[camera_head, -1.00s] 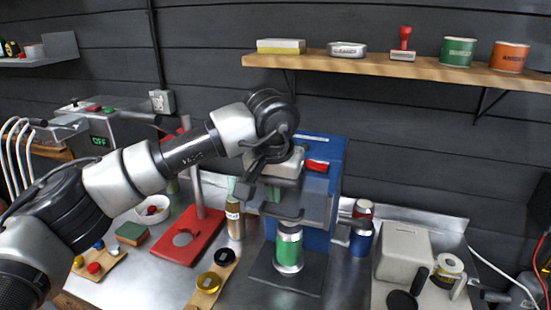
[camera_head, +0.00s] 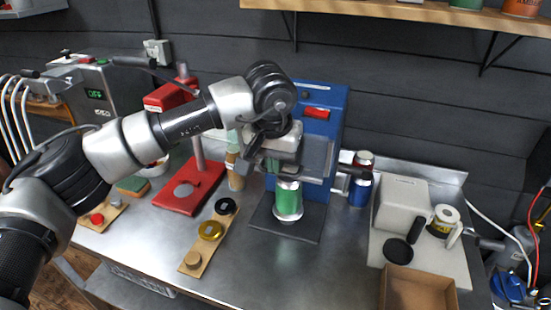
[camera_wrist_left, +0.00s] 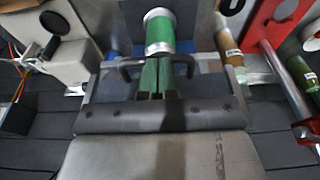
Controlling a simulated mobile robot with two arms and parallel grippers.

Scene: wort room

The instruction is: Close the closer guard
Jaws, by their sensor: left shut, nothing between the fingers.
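The closer (camera_head: 335,112) is a blue upright machine with a red label, right of centre in the head view. Its guard (camera_head: 318,157) looks like a grey see-through panel on the front, partly hidden by my arm. A green and silver can (camera_head: 288,201) stands on the closer's dark base, showing below the panel; it also shows in the left wrist view (camera_wrist_left: 160,32). My left gripper (camera_head: 262,163) is shut and empty at the guard's front, above the can. Whether it touches the guard I cannot tell. My right gripper is not in view.
A red press (camera_head: 190,190) stands left of the closer. A wooden strip (camera_head: 192,262) with round pieces lies in front. Cans (camera_head: 360,190) stand behind right. A grey unit (camera_head: 400,205) and cardboard box (camera_head: 418,290) are at right. The front middle of the steel table is clear.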

